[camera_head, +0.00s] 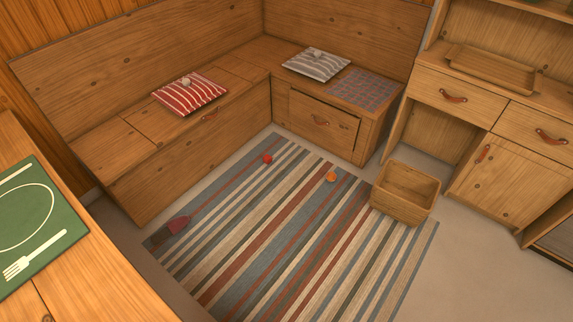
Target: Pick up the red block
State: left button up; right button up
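A small red object (268,158), which looks like the red block, lies on the striped rug (300,225) near its far edge, in front of the corner bench. It is too small to tell its exact shape. Nothing covers it. Neither of my grippers shows in the head view.
A small orange object (332,177) lies on the rug, right of the red one. A dark red item (178,225) lies at the rug's left. The bench (190,155), table (95,280) and cabinet (510,180) surround the rug.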

aim_at(267, 159)
jog(key=i+l+u, duration=0.25)
jog(key=i+l, duration=0.2)
jog(key=i, duration=0.2)
jog(key=i+l, duration=0.2)
jog(key=i, duration=0.15)
jog(key=i+l+u, duration=0.1)
jog(key=i, duration=0.3)
jog(key=l, duration=0.1)
